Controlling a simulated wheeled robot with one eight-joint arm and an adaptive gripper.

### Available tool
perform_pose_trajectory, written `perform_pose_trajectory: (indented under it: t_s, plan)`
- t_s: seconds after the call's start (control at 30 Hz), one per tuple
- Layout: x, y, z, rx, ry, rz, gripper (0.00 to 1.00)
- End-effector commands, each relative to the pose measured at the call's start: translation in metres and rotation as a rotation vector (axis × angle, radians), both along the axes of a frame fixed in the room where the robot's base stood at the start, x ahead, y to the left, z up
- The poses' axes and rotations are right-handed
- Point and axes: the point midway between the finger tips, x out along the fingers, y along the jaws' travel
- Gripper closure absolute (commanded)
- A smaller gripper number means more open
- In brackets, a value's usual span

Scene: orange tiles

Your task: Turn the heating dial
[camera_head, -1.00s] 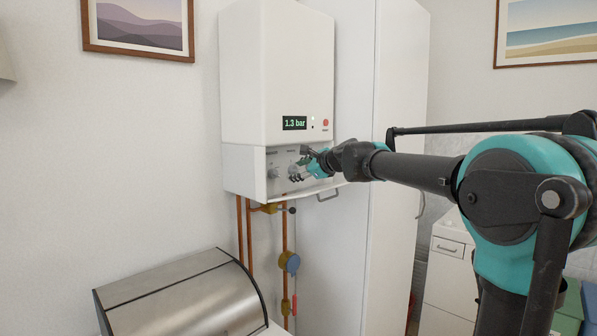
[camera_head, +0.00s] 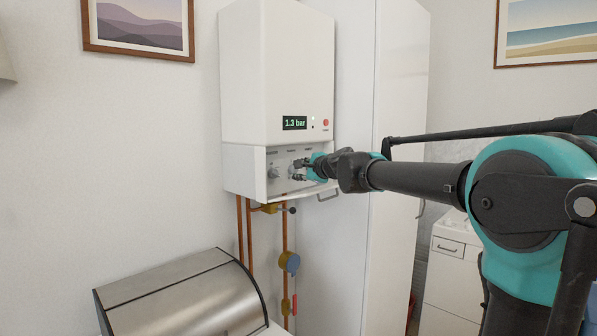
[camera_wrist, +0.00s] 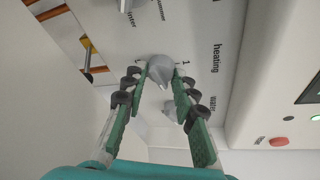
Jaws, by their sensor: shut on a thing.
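The heating dial (camera_wrist: 160,70) is a grey pointed knob on the boiler's control panel, beside the printed word "heating" in the wrist view. My gripper (camera_wrist: 160,84) has its two green fingers on either side of this dial and is shut on it. In the head view my gripper (camera_head: 299,169) is at the panel (camera_head: 284,186) on the lower front of the white boiler (camera_head: 270,75), and it hides the heating dial there. A second grey dial (camera_wrist: 170,108), by the word "water", shows between the fingers in the wrist view.
Another dial (camera_head: 274,173) sits on the panel left of my gripper. A lit display (camera_head: 294,123) reads 1.3 bar, with a red button (camera_head: 326,122) beside it. Copper pipes (camera_head: 239,225) run below. A metal bread bin (camera_head: 185,300) stands lower left; a tall white cabinet (camera_head: 345,240) is behind.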

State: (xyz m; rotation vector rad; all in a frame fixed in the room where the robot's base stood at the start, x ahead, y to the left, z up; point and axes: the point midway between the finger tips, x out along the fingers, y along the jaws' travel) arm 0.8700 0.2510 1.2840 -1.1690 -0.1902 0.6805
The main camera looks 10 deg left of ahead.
Motion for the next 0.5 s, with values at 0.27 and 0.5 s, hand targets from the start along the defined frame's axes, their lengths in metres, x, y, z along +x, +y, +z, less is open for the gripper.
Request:
perform_pose_trajectory:
  t_s: [0.27, 0.5]
  plan:
    - [-0.0009, 0.0003, -0.0012, -0.071, -0.089, 0.000, 1.00]
    - [-0.0010, 0.0003, -0.0012, -0.072, -0.090, 0.001, 1.00]
